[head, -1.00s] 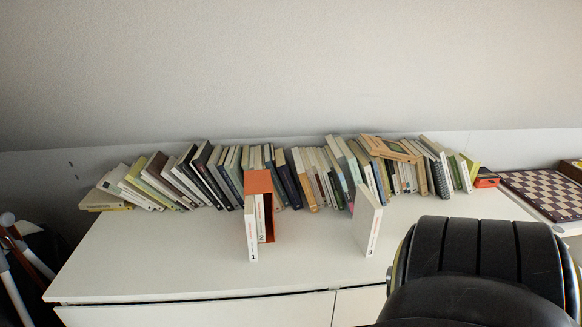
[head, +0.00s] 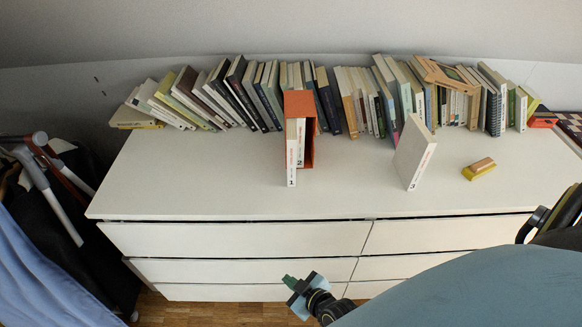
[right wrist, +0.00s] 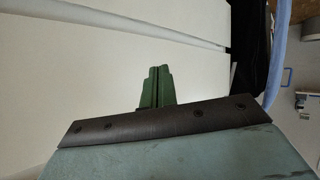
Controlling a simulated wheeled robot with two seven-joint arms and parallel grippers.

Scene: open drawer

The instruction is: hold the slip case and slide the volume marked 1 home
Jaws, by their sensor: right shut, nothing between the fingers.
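The orange slip case (head: 299,102) stands upright on the white dresser top, its open side partly showing. The white volume marked 1 (head: 291,160) is at its left and sticks out towards the front. The volume marked 2 (head: 300,145) is beside it, further in. The volume marked 3 (head: 415,160) stands alone to the right, apart from the case. My right gripper (head: 289,281) is low in front of the drawers, well below the case, shut and empty. Its green fingers (right wrist: 155,86) are together in the right wrist view. My left gripper is not in view.
A long row of leaning books (head: 340,95) lines the back of the dresser (head: 200,180). A yellow and tan block (head: 479,169) lies to the right of volume 3. The dresser top in front of the case is clear. Its front edge lies between my right gripper and the case.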

